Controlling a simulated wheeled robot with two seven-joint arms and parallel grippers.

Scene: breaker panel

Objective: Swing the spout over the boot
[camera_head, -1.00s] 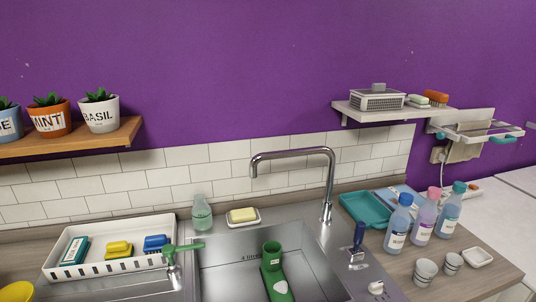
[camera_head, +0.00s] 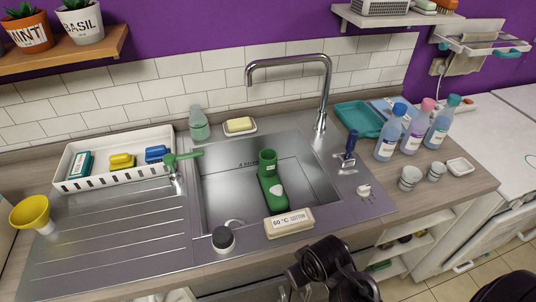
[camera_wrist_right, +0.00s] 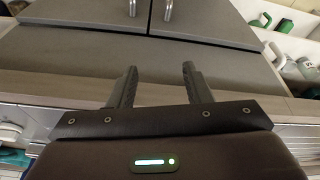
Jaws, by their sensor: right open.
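The chrome spout (camera_head: 288,62) rises from its base behind the sink's right side and arches to the left, its tip hanging near the back wall, behind and left of the boot. The green boot (camera_head: 270,180) stands in the steel sink basin (camera_head: 222,200), with a pale patch on it. A lever with a dark blue handle (camera_head: 350,145) stands right of the basin. My right gripper (camera_wrist_right: 158,85) is open and empty in the right wrist view, facing grey cabinet doors. My right arm shows at the bottom of the head view, in front of the counter. My left gripper is not in view.
Bottles (camera_head: 392,133) and cups (camera_head: 409,178) stand at right.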

